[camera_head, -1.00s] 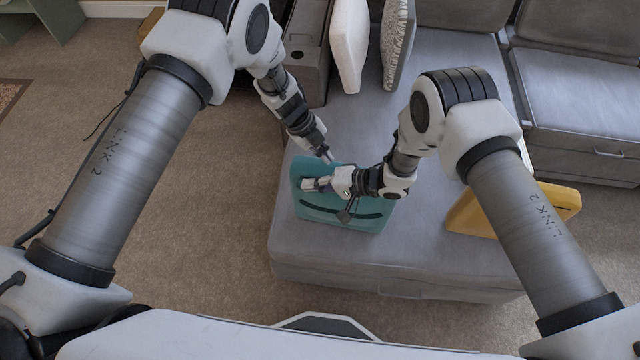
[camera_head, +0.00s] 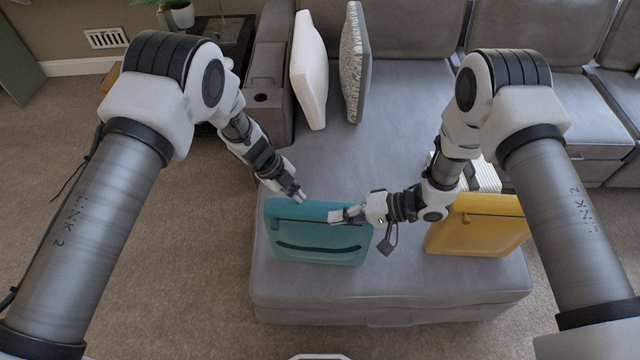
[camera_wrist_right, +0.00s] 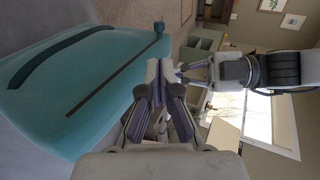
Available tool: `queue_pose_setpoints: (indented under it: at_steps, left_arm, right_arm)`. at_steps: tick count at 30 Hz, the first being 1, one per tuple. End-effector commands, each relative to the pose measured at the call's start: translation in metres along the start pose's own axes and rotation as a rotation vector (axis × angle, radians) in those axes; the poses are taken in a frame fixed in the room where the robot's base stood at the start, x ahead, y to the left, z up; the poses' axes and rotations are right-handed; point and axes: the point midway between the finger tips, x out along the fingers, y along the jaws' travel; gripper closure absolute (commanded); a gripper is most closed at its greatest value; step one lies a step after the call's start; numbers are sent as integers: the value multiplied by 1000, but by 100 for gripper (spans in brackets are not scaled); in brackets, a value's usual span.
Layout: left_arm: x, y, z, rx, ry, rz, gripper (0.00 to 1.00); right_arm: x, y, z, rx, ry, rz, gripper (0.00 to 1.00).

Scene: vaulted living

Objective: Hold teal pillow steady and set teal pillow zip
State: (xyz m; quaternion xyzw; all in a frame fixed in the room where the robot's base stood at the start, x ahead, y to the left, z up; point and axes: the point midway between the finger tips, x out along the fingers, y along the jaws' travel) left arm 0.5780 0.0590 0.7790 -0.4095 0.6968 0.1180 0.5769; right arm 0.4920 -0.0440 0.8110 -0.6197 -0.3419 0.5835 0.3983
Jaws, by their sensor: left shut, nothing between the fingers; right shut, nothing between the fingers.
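The teal pillow (camera_head: 318,250) stands on the front left of the grey sofa seat, with a dark curved strip across its front. Its zip shows as a thin dark line in the right wrist view (camera_wrist_right: 112,72), with the small pull (camera_wrist_right: 158,27) at the line's far end. In the head view the pull (camera_head: 271,226) is near the pillow's upper left. My left gripper (camera_head: 301,197) is shut and empty at the pillow's top edge; contact is unclear. My right gripper (camera_head: 333,216) is shut and empty by the upper right, covering part of the pillow; it also shows in the wrist view (camera_wrist_right: 158,68).
A yellow pillow (camera_head: 470,228) stands to the right on the same seat, near my right arm. A white pillow (camera_head: 309,75) and a patterned grey pillow (camera_head: 354,65) stand farther back.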

Motion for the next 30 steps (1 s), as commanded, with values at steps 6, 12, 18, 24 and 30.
queue_pose_setpoints:
  at_steps: [6,12,18,24,30]
  left_arm:
    - [1,1,0,-1,1,2,100]
    - [-11,-4,-4,0,0,1,100]
    - [-29,-10,-10,0,0,1,100]
    - [-47,-16,-16,1,0,0,100]
    - [-55,-19,-19,1,0,0,100]
  right_arm:
    - [0,0,0,0,0,0,100]
    - [-4,-8,0,0,0,1,100]
    - [-10,-20,0,0,0,1,100]
    - [-16,-32,0,0,0,1,100]
    - [-18,-37,0,0,0,1,100]
